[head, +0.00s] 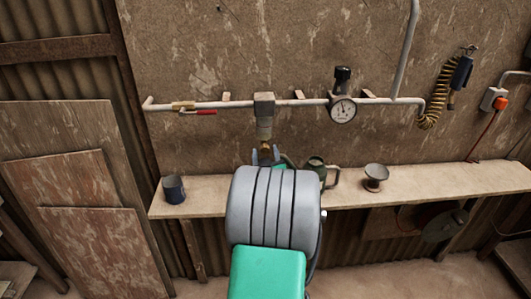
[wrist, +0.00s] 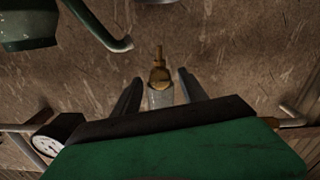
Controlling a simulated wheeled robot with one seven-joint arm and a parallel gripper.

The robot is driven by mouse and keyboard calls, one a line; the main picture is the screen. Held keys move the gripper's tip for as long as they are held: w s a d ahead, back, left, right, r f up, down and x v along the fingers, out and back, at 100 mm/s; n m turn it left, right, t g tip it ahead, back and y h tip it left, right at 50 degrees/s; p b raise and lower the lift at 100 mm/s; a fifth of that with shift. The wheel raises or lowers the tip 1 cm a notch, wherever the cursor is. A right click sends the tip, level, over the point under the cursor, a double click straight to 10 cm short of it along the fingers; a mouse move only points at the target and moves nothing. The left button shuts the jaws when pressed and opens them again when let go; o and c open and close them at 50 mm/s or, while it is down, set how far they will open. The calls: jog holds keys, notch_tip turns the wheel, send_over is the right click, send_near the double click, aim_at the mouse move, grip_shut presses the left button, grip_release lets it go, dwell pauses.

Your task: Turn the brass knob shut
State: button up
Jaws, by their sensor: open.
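The brass knob (head: 265,147) sits at the bottom end of the grey pipe fitting (head: 264,115) on the wall. In the wrist view the knob (wrist: 160,76) shows with a narrow brass stem, in front of the pale cylinder of the fitting. My gripper (head: 266,156) is open at the knob, with one finger to each side. In the wrist view both dark fingers of my gripper (wrist: 160,79) stand apart from the knob with visible gaps. I cannot tell how far the knob is turned.
A shelf (head: 450,184) runs below, carrying a dark mug (head: 174,189), a green can (head: 317,166) close right of my gripper, and a funnel-like cup (head: 375,176). The wall pipe has a red-handled valve (head: 205,112) and a gauge (head: 343,109). A coiled hose (head: 437,95) hangs right.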

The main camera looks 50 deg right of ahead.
grip_shut()
dwell(0.4)
jog(key=shift+m+b, duration=0.3)
jog(key=shift+b, duration=0.15)
jog(key=m+b, duration=0.2)
jog(key=shift+f+m, duration=0.15)
jog(key=shift+m, duration=0.25)
jog(key=m+b, duration=0.4)
jog(key=m, duration=0.1)
jog(key=m+b, duration=0.3)
jog(key=m, duration=0.2)
jog(key=shift+s, duration=0.1)
jog(key=shift+m+b, duration=1.2)
jog(key=shift+m, duration=1)
